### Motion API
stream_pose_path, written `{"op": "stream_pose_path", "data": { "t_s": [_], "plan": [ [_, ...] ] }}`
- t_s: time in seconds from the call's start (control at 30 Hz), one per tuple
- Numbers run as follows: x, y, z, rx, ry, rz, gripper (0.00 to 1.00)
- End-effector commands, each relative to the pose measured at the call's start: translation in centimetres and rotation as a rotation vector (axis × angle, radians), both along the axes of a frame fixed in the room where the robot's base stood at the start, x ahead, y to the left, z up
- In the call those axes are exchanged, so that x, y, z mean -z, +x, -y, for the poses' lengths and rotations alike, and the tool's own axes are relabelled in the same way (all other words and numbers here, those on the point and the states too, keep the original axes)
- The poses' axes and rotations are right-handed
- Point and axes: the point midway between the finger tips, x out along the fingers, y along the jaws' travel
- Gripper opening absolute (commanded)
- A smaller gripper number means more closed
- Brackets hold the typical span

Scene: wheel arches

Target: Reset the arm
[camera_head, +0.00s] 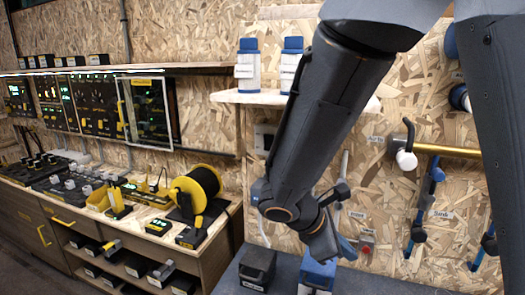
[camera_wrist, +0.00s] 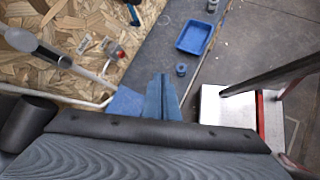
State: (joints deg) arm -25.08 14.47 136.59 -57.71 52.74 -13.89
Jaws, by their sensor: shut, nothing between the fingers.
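My arm crosses the middle of the head view from the upper right, bent down over the grey bench (camera_head: 385,283). My gripper (camera_head: 348,249) is at its lower end, partly hidden behind the wrist. In the wrist view the blue fingers of my gripper (camera_wrist: 161,84) lie together with nothing between them. The fingers appear above or in front of a blue box (camera_wrist: 126,103), whose contact with them I cannot tell. The blue box (camera_head: 318,274) also stands below my wrist in the head view.
A black box (camera_head: 257,268) stands left of the blue box. A blue tray (camera_wrist: 196,37) and a small blue round part (camera_wrist: 181,70) lie on the bench. Two blue-capped bottles (camera_head: 247,66) (camera_head: 291,66) stand on a shelf (camera_head: 222,97). Tools hang on the chipboard wall at right.

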Motion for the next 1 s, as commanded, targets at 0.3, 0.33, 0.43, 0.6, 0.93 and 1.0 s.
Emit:
{"op": "stream_pose_path", "data": {
  "t_s": [0.3, 0.33, 0.43, 0.6, 0.93, 1.0],
  "plan": [
    [3.7, -7.8, 0.7, 0.861, 0.529, 0.171, 0.0],
    [3.8, -8.0, 0.5, 0.934, 0.569, 0.196, 0.0],
    [3.8, -8.0, 0.2, 1.141, 0.677, 0.277, 0.0],
    [3.6, -7.6, 0.1, 1.344, 0.774, 0.367, 0.0],
    [3.5, -7.5, 0.1, 1.385, 0.793, 0.384, 0.0],
    [3.5, -7.5, 0.1, 1.384, 0.793, 0.385, 0.0]
  ]
}}
